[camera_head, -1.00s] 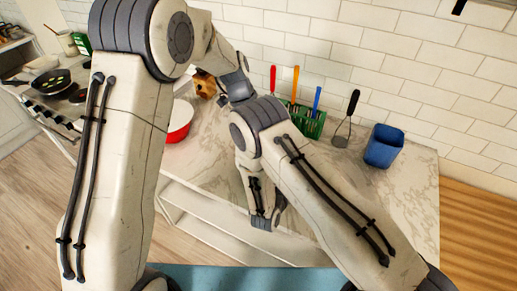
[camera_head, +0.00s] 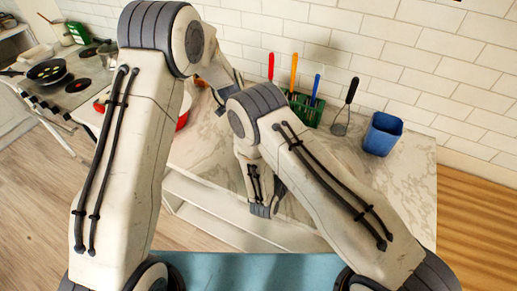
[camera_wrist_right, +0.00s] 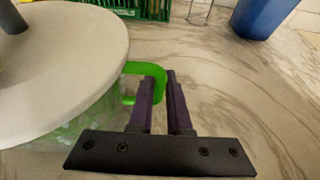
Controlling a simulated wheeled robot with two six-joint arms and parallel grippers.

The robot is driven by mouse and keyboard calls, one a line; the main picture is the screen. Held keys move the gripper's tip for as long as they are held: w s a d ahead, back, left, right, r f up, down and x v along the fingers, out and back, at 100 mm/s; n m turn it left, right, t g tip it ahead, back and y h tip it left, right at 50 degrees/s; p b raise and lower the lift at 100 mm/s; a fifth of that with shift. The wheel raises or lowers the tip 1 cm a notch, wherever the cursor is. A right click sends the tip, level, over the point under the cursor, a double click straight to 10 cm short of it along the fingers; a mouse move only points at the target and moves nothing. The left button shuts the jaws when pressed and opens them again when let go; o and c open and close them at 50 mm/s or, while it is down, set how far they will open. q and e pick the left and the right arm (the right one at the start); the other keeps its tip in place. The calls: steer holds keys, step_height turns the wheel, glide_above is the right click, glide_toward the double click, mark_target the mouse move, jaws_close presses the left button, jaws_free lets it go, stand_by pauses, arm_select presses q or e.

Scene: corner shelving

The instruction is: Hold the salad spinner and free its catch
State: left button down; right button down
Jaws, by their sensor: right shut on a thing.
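In the right wrist view the salad spinner shows a round cream lid (camera_wrist_right: 60,65) over a clear bowl with green showing through (camera_wrist_right: 85,122). A green bracket-shaped part (camera_wrist_right: 148,69), which may be its catch or handle, juts from its right side. My right gripper (camera_wrist_right: 165,85) has its two dark fingers shut on this green part. A dark upright piece (camera_wrist_right: 12,16) stands on the lid at the left edge; I cannot tell if it is a knob or a finger. In the head view my arms hide the spinner, and my left gripper is hidden.
A green rack of utensils (camera_head: 305,108) and a blue container (camera_head: 383,134) stand along the tiled wall. A red pot (camera_head: 183,121) is partly behind my left arm. The counter's right part (camera_head: 400,185) is clear. A stove (camera_head: 72,90) is far left.

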arm_select(q)
steer(key=shift+a, duration=0.1)
steer(key=shift+w+a, duration=0.3)
steer(key=shift+a, duration=0.25)
steer(key=shift+w+a, duration=0.3)
steer(key=shift+a, duration=0.25)
arm_select(e)
steer(key=shift+s+d, duration=0.1)
steer(key=shift+d, duration=0.05)
arm_select(q)
steer(key=shift+s, duration=0.1)
steer(key=shift+s+d, duration=0.15)
steer(key=shift+d, duration=0.2)
steer(key=d, duration=0.1)
steer(key=s+d, duration=0.1)
steer(key=d, duration=0.1)
steer(key=shift+s, duration=0.2)
steer(key=v, duration=1)
